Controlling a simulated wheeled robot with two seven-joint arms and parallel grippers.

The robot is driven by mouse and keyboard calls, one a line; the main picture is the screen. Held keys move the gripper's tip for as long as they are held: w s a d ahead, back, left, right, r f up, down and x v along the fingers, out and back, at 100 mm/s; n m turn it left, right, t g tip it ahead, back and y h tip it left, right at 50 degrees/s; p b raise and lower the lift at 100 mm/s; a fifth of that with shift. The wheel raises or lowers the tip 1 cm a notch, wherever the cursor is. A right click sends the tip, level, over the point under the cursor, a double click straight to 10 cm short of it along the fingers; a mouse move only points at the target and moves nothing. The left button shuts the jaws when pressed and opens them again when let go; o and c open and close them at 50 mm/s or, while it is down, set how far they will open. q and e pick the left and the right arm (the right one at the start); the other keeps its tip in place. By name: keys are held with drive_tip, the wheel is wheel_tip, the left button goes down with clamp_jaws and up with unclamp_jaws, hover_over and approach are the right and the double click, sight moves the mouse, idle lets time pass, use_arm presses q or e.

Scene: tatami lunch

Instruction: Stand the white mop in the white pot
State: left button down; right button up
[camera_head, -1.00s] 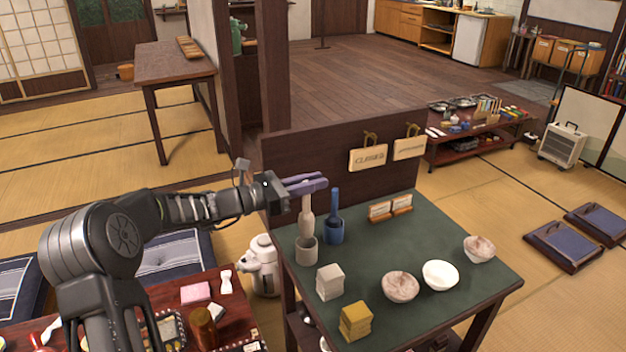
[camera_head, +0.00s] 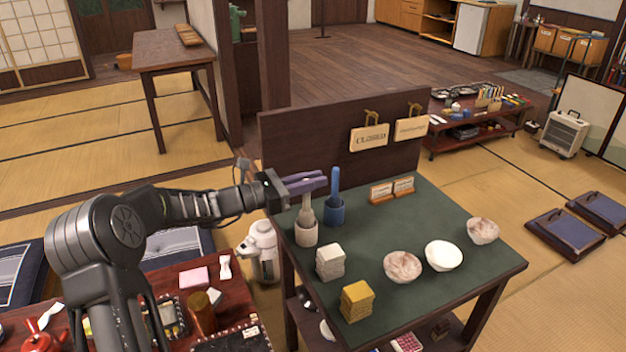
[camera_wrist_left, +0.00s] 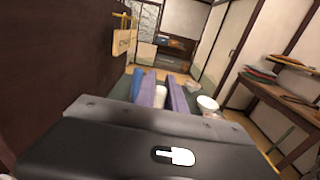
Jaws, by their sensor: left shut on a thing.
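The white mop (camera_head: 306,212) is upright, its lower end within the rim of the white pot (camera_head: 306,234) on the green-topped table. How deep it sits, and whether it touches the bottom, is hidden by the pot wall. My left gripper (camera_head: 307,184) has purple fingers and is shut on the upper handle of the mop, above the pot. In the left wrist view the pale handle (camera_wrist_left: 160,97) shows between the two fingers. My right gripper is not in view.
A blue mop (camera_head: 335,183) stands in a blue pot (camera_head: 334,213) close to the right. A dark panel (camera_head: 330,140) rises behind. Stacked blocks (camera_head: 330,262), bowls (camera_head: 443,256) and small signs (camera_head: 391,191) stand on the green tabletop (camera_head: 450,290). A white kettle (camera_head: 262,250) is left of the table.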

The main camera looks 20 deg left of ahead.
use_arm(q)
drive_tip(key=c, duration=1.3)
unclamp_jaws()
drive_tip(key=shift+b+v, duration=0.3)
drive_tip(key=shift+v, duration=3.6)
